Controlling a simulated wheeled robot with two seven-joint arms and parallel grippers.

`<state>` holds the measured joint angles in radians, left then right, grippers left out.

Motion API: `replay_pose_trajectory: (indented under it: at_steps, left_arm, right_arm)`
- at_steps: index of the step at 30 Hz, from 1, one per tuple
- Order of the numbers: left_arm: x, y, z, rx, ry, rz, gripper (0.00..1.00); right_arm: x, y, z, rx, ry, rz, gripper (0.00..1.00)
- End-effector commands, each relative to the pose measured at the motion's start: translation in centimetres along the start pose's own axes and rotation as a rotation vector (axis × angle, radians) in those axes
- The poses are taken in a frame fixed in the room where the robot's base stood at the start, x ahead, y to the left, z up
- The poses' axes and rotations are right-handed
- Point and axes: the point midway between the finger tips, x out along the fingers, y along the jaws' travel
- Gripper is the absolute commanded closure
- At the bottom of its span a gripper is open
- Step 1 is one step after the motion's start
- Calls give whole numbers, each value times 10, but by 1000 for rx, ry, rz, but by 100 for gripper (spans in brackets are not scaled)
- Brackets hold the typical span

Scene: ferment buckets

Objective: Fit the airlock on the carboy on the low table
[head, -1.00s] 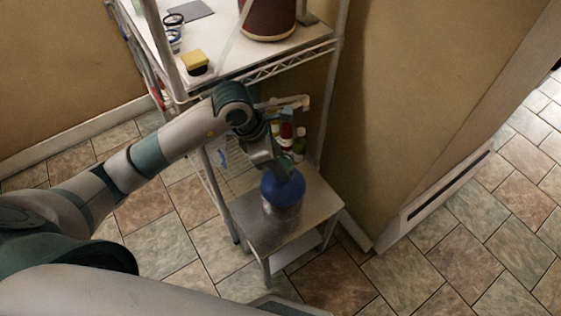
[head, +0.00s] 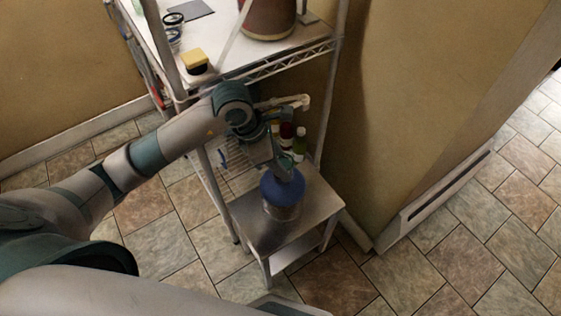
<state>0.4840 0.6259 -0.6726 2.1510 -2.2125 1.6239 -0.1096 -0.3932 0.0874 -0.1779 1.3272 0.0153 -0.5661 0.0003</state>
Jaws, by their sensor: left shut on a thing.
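The carboy (head: 283,194), with a blue upper part and a greyish lower part, stands upright on the low metal table (head: 252,235). My left gripper (head: 287,174) points down just above the carboy's top, overlapping its far edge in the picture. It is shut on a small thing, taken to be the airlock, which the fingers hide. The carboy's mouth is also hidden, so I cannot tell whether the held thing touches it. My right gripper is not in view.
Several small bottles (head: 299,144) stand behind my wrist. A wall (head: 405,110) closes the right side.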

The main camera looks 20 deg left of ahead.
Motion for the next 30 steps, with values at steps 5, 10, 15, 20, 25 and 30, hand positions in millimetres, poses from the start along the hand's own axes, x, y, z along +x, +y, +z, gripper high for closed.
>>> replay_pose_trajectory:
  at_steps: [5,10,15,20,25,30]
  left_arm:
    - [0,0,0,0,0,0,84]
    - [1,0,0,1,0,0,84]
    - [2,0,0,0,0,1,84]
    - [1,0,0,0,0,0,84]
    - [1,0,0,0,0,0,84]
    - [1,0,0,0,0,0,41]
  right_arm:
    - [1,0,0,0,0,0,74]
    - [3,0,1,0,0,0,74]
    - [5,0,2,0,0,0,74]
    - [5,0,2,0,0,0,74]
    - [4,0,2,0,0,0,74]
    - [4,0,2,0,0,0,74]
